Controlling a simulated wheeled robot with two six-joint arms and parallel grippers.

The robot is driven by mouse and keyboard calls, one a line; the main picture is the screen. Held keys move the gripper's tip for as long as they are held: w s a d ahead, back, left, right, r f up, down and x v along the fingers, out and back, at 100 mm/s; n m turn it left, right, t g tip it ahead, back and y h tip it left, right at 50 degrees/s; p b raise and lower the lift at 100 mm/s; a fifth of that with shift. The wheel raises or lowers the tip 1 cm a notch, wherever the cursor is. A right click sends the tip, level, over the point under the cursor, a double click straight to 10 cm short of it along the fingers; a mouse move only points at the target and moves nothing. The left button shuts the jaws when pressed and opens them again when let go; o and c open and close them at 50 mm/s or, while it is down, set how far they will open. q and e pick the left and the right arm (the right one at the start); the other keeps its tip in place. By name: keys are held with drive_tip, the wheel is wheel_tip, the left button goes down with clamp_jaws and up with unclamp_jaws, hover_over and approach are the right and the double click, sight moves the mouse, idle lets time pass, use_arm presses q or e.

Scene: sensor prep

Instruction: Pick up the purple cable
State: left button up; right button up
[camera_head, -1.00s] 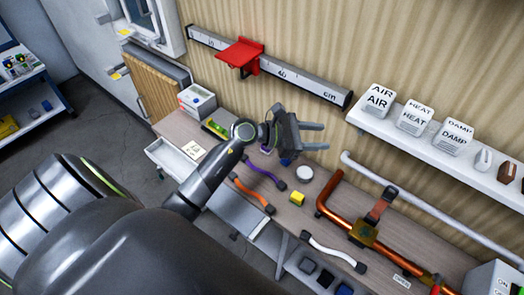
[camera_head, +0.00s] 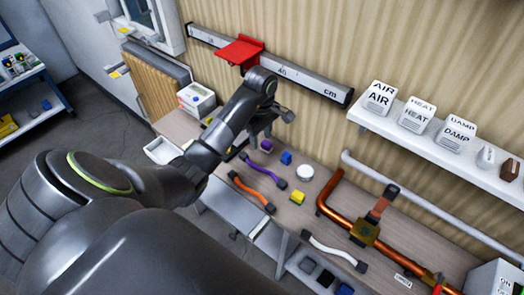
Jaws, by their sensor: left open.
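The purple cable (camera_head: 262,170) lies on the wooden workbench, with dark ends at its upper left and lower right. An orange cable (camera_head: 250,190) lies in front of it and a white cable (camera_head: 332,251) lies further right. My left gripper (camera_head: 268,129) is open and seen partly from behind its own wrist. It is above the bench, behind the purple cable, apart from it and empty as far as I can see. My right gripper is not in view.
A blue block (camera_head: 286,157), a white round disc (camera_head: 305,172) and a yellow block (camera_head: 298,198) are near the cable. A copper pipe (camera_head: 329,205) stands to the right. A red bracket (camera_head: 240,51) sticks out from the wall rail.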

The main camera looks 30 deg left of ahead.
use_arm(q)
drive_tip(key=b, duration=1.1)
hover_over(262, 168)
drive_tip(key=f, duration=1.1)
drive_tip(key=shift+s+d+f, duration=0.1)
drive_tip(key=shift+s+f, duration=0.15)
drive_tip(key=shift+f, duration=0.1)
drive_tip(key=shift+w+f+b, duration=0.1)
drive_tip(key=shift+f+b, duration=0.65)
drive_tip(key=shift+f, duration=0.1)
drive_tip(key=shift+w+f+p, duration=0.1)
drive_tip(key=shift+f+p, duration=0.35)
drive_tip(key=shift+f, duration=0.9)
clamp_jaws()
